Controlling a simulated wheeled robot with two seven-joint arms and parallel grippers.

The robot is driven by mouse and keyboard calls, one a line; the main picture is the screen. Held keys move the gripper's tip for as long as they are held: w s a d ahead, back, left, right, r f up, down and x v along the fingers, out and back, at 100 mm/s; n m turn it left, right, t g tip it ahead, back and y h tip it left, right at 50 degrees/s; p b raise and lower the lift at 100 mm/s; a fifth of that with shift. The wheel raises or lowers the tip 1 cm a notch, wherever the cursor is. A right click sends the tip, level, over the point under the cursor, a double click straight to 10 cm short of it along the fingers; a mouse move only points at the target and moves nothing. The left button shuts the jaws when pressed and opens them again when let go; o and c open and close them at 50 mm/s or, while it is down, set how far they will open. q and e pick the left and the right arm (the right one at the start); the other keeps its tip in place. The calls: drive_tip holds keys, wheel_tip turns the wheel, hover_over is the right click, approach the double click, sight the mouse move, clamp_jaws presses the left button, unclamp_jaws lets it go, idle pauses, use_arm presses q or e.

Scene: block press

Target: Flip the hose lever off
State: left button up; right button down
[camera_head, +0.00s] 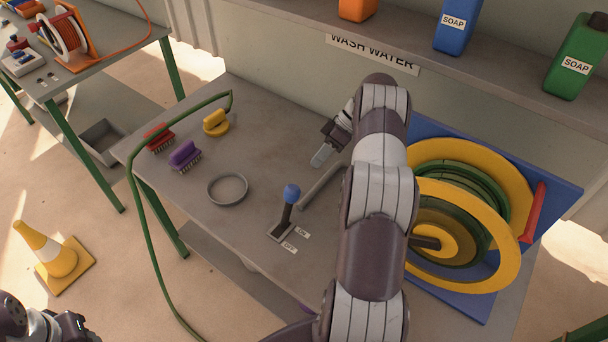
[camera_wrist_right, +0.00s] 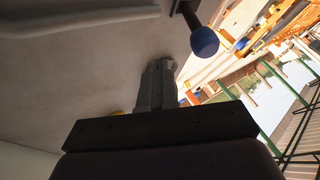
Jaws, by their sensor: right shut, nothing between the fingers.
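The hose lever (camera_head: 287,212) stands on the grey workbench (camera_head: 245,225), with a dark stem and a blue ball knob on top. ON and OFF labels lie beside its base; I cannot tell for certain which one it leans to. My right gripper (camera_head: 320,157) is shut and empty, above the bench behind the lever and apart from it. In the right wrist view the shut fingers (camera_wrist_right: 157,85) point toward the area beside the blue knob (camera_wrist_right: 204,42). My left gripper (camera_head: 78,325) is only partly in view at the bottom left corner, far from the lever.
A yellow hose reel (camera_head: 510,265) on a blue plate stands right of my right arm. A green hose (camera_head: 137,215) hangs over the left edge. Soap bottles stand on the shelf.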

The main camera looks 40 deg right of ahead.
drive_tip(key=s+a+f+p, duration=0.1)
drive_tip(key=a+f+p, duration=0.1)
drive_tip(key=a, duration=0.4)
drive_tip(key=shift+s+f+p, duration=0.15)
drive_tip(key=shift+f+p, duration=0.1)
drive_tip(key=shift+p, duration=0.05)
drive_tip(key=shift+a, duration=0.1)
